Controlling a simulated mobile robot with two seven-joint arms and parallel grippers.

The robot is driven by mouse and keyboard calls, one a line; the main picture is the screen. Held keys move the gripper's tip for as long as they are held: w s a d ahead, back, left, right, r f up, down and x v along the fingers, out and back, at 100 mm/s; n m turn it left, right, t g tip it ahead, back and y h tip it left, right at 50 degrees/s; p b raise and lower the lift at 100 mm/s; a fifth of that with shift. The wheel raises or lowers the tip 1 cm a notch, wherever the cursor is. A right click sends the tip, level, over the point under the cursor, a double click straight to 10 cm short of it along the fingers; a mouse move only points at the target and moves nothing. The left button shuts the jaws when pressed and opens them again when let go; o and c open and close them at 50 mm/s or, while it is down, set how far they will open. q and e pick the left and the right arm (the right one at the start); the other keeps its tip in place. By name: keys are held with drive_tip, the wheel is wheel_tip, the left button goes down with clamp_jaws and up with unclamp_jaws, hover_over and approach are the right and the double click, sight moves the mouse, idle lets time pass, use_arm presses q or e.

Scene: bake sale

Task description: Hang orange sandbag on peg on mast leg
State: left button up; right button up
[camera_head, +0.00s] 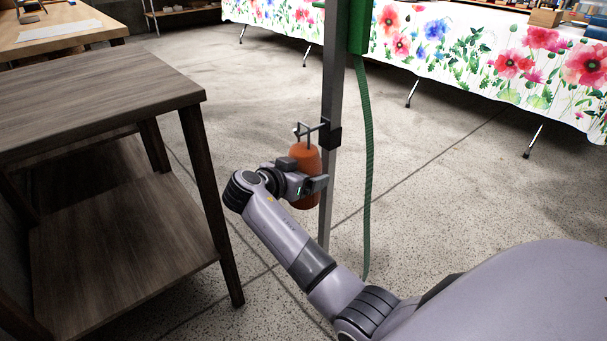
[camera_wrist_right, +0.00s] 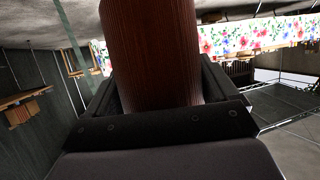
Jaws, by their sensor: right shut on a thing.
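The orange sandbag (camera_head: 306,160) is upright in my right gripper (camera_head: 309,186), right beside the mast leg (camera_head: 331,100). The gripper is shut on its body. In the right wrist view the sandbag (camera_wrist_right: 152,50) fills the space between the fingers of my right gripper (camera_wrist_right: 155,95) and looks dark brown. The peg (camera_head: 311,129) sticks out to the left from a dark bracket on the mast leg, just above the sandbag's top. A thin grey upright piece meets the sandbag's top near the peg; I cannot tell whether a loop is over the peg. My left gripper is not in view.
A dark wooden table with a lower shelf (camera_head: 120,240) stands at the left, close to my right wrist. A green rope (camera_head: 367,170) hangs right of the mast leg. A long table with a flowered cloth (camera_head: 480,50) stands behind. The speckled floor between is clear.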

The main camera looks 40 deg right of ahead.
drive_tip(key=shift+a+f+b, duration=0.1)
drive_tip(key=shift+f+b, duration=0.4)
drive_tip(key=shift+b, duration=0.05)
idle(0.5)
drive_tip(key=shift+s+a+f+b, duration=0.15)
drive_tip(key=shift+f+b, duration=0.25)
drive_tip(key=shift+b, duration=0.3)
idle(0.6)
drive_tip(key=shift+r+p, duration=0.7)
drive_tip(key=shift+p, duration=0.25)
drive_tip(key=shift+r, duration=0.15)
drive_tip(key=shift+w+d+r+p, duration=0.2)
drive_tip(key=shift+d+r+p, duration=0.05)
drive_tip(key=shift+r+p, duration=0.4)
drive_tip(key=shift+a, duration=0.1)
drive_tip(key=a+b, duration=0.1)
drive_tip(key=a, duration=0.7)
drive_tip(key=shift+s+a, duration=0.35)
drive_tip(key=shift+a, duration=0.05)
idle(0.6)
idle(0.6)
